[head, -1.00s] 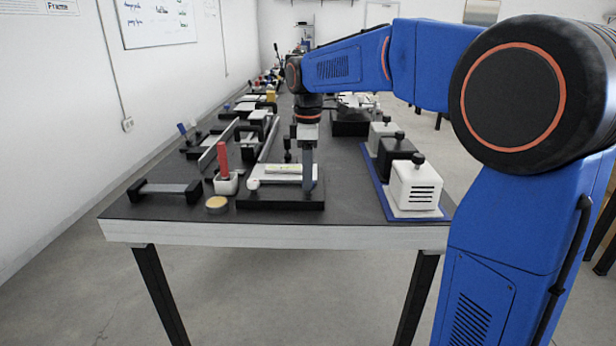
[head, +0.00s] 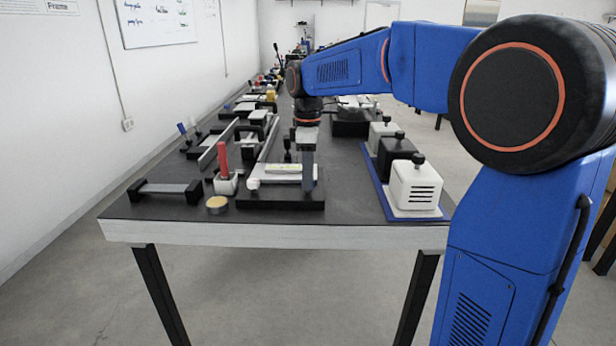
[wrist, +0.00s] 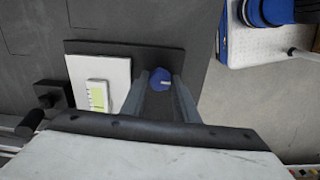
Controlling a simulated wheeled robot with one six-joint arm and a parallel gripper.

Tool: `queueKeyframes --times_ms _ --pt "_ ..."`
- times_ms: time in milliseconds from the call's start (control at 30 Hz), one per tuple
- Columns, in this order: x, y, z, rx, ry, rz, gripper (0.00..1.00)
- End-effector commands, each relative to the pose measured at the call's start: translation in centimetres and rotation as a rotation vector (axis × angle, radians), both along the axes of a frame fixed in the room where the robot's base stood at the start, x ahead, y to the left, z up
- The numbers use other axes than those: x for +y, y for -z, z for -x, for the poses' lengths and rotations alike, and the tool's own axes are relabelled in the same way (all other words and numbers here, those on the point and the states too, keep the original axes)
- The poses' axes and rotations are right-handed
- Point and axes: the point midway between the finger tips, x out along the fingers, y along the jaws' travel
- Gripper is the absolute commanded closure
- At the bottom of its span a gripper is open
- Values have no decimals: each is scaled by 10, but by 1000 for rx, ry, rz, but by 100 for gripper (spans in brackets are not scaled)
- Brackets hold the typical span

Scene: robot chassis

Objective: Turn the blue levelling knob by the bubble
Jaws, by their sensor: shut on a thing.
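The blue levelling knob (wrist: 160,79) is in the wrist view, on a dark base plate (wrist: 190,55). It has a small pale mark on its top. The yellow-green bubble vial (wrist: 97,96) lies on a white block to the left of the knob; it also shows in the head view (head: 285,169). My gripper (wrist: 160,84) points down with one finger on each side of the knob and is shut on it. In the head view my gripper (head: 308,185) stands at the right end of the white block, and the fingers hide the knob.
A red-handled tool in a white holder (head: 226,183) and a yellow-topped disc (head: 217,204) stand left of the base plate. White and black boxes with knobs (head: 416,185) stand on a blue mat at right. Bare tabletop (head: 348,185) lies between.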

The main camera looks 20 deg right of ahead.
Motion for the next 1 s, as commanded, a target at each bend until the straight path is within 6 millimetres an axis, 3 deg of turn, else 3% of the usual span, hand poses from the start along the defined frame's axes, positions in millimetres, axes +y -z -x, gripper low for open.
queueKeyframes --times_ms 267,1000 --pt "0 0 0 -1 183 0 95" --pt "0 -1 0 -2 883 0 95"
